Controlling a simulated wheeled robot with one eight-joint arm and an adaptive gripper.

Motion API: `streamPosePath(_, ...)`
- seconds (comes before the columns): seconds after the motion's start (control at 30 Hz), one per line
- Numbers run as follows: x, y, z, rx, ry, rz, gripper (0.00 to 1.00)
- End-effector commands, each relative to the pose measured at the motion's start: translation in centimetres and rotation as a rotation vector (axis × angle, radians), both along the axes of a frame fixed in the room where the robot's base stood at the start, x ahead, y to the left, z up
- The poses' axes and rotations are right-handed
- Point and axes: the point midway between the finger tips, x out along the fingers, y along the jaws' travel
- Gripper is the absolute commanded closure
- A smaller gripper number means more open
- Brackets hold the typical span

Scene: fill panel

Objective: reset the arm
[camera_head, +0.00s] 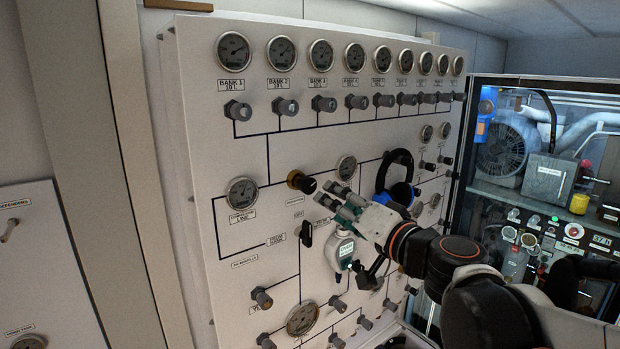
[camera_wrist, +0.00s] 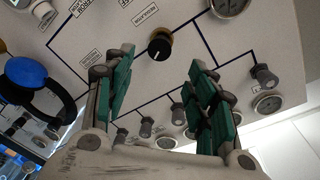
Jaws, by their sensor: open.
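My gripper (camera_head: 340,203) is in front of the white fill panel (camera_head: 225,155), near its middle. In the wrist view my gripper (camera_wrist: 158,88) shows two green-padded fingers spread wide with nothing between them. A black knob with a brass collar (camera_head: 301,182) is on the panel just left of the fingertips. That knob also shows in the wrist view (camera_wrist: 160,44), beyond the gap between the fingers. My arm (camera_head: 420,250) reaches in from the lower right and hides part of the panel.
Round gauges (camera_head: 234,52) and grey knobs (camera_head: 238,110) line the panel top. A black hose loop with a blue part (camera_head: 398,190) hangs right of the gripper. A white device (camera_head: 343,250) is below the fingers. A glass-fronted cabinet (camera_head: 545,150) stands at right.

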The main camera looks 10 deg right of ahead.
Motion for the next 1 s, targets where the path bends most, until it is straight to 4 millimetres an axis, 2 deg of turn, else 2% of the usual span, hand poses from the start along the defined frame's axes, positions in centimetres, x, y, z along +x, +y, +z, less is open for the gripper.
streamPosePath(0.23, -0.1, 0.1, -0.4, -0.007, 0.003, 0.003, 0.49)
streamPosePath(0.37, -1.1, 0.8, -3.3, -0.049, 0.026, 0.027, 0.49)
streamPosePath(0.47, -2.5, 1.7, -7.4, -0.114, 0.063, 0.06, 0.49)
streamPosePath(0.7, -6.7, 2.9, -18.5, -0.303, 0.19, 0.13, 0.49)
streamPosePath(0.87, -9.6, 2.6, -26.0, -0.432, 0.287, 0.155, 0.49)
streamPosePath(1.0, -12.1, 1.6, -32.5, -0.544, 0.377, 0.159, 0.49)
